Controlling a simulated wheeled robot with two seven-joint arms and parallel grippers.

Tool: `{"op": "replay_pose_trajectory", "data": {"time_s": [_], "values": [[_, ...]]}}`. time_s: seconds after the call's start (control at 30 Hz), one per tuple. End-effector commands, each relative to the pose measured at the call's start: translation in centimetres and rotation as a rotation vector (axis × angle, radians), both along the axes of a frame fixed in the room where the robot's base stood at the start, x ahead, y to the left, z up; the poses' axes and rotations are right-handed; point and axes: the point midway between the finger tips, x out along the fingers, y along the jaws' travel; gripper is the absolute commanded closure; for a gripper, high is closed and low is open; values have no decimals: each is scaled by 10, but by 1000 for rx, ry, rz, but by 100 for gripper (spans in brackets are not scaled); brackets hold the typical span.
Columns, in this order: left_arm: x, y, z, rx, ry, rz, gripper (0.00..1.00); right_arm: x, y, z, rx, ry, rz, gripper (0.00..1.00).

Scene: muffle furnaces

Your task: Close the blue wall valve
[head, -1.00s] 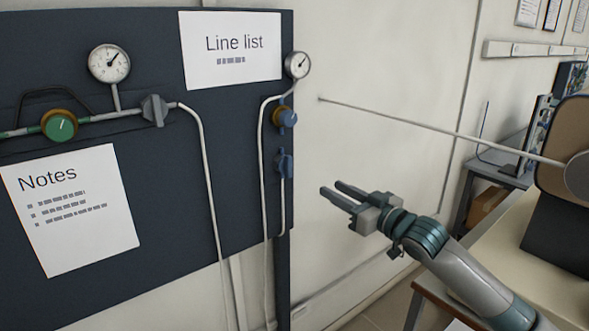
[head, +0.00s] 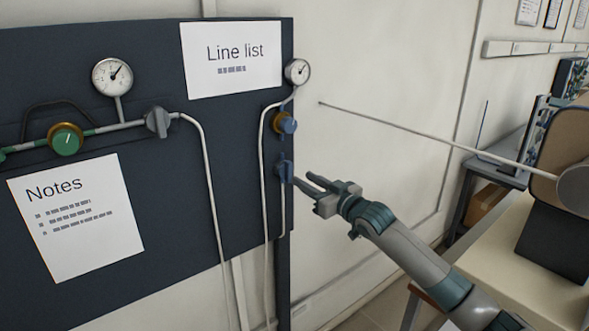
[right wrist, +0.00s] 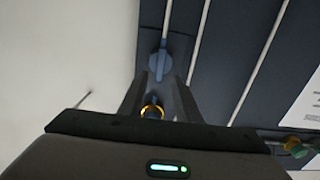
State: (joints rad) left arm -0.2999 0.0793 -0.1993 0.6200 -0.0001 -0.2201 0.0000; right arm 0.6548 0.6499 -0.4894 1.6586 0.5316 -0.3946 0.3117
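The blue valve handle (head: 284,168) is on the thin pipe near the right edge of the dark wall panel. Its flat grip appears upright. In the right wrist view the blue valve (right wrist: 160,63) shows just beyond the fingertips. My right gripper (head: 305,182) is open, its two fingers parted, just right of the valve and pointing at it. In the right wrist view the fingertips (right wrist: 161,78) lie to either side of the handle's near end; I cannot tell whether they touch it. My left gripper is not in view.
Above the valve are a blue knob with a brass collar (head: 284,123) and a small gauge (head: 297,71). A green knob (head: 65,139), a grey valve (head: 157,122) and a larger gauge (head: 112,76) are further left. A thin rod (head: 430,131) crosses the right side.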

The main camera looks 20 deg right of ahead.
Motion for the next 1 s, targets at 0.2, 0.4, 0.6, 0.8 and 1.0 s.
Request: {"op": "replay_pose_trajectory", "data": {"time_s": [0.2, 0.4, 0.6, 0.8, 1.0], "values": [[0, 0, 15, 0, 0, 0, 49, 32, 12, 3, 2, 2, 0, 70], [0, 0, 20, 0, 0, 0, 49, 49, 19, 1, 1, 0, 1, 70], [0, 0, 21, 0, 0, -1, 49, 55, 20, 0, 0, 0, 0, 70], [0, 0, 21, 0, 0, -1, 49, 55, 20, 0, 0, 0, 0, 70], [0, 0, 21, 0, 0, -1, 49, 55, 20, 0, 0, 0, 0, 100]]}}
